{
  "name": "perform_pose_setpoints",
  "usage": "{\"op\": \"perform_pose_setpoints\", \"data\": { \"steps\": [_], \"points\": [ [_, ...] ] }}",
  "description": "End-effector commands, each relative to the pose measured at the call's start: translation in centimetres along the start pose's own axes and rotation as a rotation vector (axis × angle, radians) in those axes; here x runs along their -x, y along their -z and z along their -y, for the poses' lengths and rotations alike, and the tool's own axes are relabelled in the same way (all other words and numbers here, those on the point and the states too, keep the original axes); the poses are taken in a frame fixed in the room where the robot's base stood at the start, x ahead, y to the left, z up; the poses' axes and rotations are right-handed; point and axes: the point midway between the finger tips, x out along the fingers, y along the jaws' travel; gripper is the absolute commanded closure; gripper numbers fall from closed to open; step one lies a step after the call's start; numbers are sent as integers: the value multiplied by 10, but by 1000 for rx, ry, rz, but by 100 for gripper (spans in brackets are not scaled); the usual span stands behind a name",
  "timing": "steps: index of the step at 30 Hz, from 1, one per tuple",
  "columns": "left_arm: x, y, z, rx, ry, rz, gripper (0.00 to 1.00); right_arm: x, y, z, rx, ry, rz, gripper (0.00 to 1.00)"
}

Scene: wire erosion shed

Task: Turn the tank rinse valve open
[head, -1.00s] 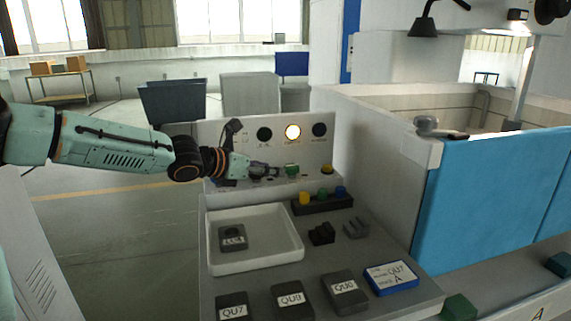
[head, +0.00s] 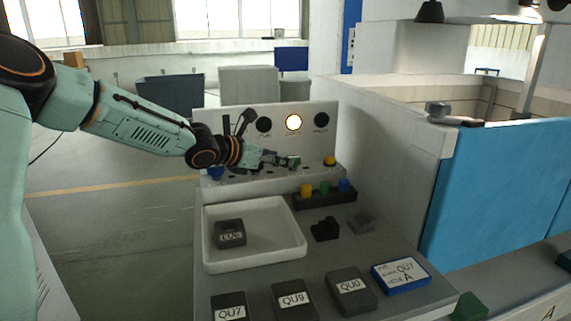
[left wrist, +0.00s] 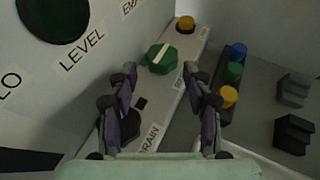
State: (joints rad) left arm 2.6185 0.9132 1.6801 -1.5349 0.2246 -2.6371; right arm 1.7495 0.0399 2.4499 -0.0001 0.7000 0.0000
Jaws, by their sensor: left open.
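A green knob with a pale bar across its top (left wrist: 161,58) sits on the sloped ledge of the grey panel, and I take it for the valve. It also shows in the head view (head: 295,160), partly behind my fingers. Its label is not readable. My left gripper (head: 284,161) is right at the knob. In the left wrist view its two fingers (left wrist: 160,78) are spread apart, with the knob just beyond and between the tips. I cannot tell whether they touch it. My right gripper is out of view.
A yellow knob (left wrist: 185,25) is on the same ledge beyond the green one, and a blue knob (head: 216,173) is at its left. A dark block with coloured buttons (head: 325,196) stands in front. A white tray (head: 254,262) and labelled blocks lie nearer.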

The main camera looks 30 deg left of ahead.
Motion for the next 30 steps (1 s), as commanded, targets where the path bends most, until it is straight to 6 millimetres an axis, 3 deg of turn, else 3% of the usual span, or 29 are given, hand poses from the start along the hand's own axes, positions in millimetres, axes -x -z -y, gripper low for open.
{"op": "perform_pose_setpoints", "data": {
  "steps": [9,21,30],
  "points": [
    [-31,0,-1,-2,1,-1,50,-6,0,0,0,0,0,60],
    [-35,-1,-1,1,2,2,50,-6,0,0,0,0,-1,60],
    [-35,-1,-1,0,2,1,76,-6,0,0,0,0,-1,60]
  ]
}}
